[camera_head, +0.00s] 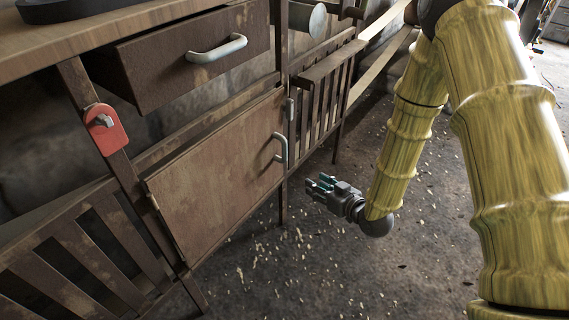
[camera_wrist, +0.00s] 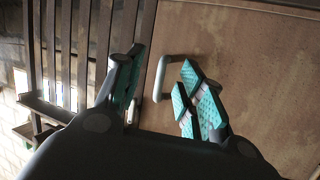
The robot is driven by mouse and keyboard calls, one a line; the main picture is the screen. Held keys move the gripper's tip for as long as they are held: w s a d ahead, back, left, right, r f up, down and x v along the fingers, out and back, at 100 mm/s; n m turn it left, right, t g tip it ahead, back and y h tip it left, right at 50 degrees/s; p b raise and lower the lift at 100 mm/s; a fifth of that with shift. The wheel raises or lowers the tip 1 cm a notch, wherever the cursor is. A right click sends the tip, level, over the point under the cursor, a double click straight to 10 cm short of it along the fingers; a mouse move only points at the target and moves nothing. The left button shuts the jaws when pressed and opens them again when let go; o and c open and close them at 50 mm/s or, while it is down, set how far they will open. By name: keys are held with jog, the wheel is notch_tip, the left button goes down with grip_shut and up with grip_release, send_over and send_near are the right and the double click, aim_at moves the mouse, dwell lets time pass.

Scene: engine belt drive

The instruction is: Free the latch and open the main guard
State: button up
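The main guard, a rusty brown panel (camera_head: 215,175), fills the lower frame opening and looks shut; it also fills the right of the wrist view (camera_wrist: 260,70). Its pale green-grey handle (camera_head: 281,148) is at its right edge and shows between my fingers in the wrist view (camera_wrist: 162,78). A small grey piece (camera_head: 290,108), probably the latch, sits on the post above the handle; its position is hard to make out. My gripper (camera_head: 322,184), with teal pads, is open and empty, apart from the handle and facing the panel. Its fingers spread in the wrist view (camera_wrist: 157,92).
An open drawer (camera_head: 185,55) with a pale handle juts out above the guard. A red plate with a grey knob (camera_head: 105,128) is on the left post. Slatted guards (camera_head: 75,260) stand left and right. The floor (camera_head: 300,265) in front is clear except for small chips.

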aim_at(285, 160)
jog(key=w+a+r+n+y+b, duration=0.1)
jog(key=w+a+b, duration=0.2)
jog(key=w, duration=0.1)
jog(key=w+a+r+n+t+y+b, duration=0.1)
jog(key=w+a+b, duration=0.1)
jog(key=w+a, duration=0.2)
jog(key=w+a+r+y+b, duration=0.2)
jog(key=w+a+b, duration=0.1)
jog(key=w, duration=0.1)
jog(key=shift+w+a+n+b, duration=0.25)
jog(key=shift+w+n+b, duration=0.1)
jog(key=shift+n, duration=0.05)
grip_shut()
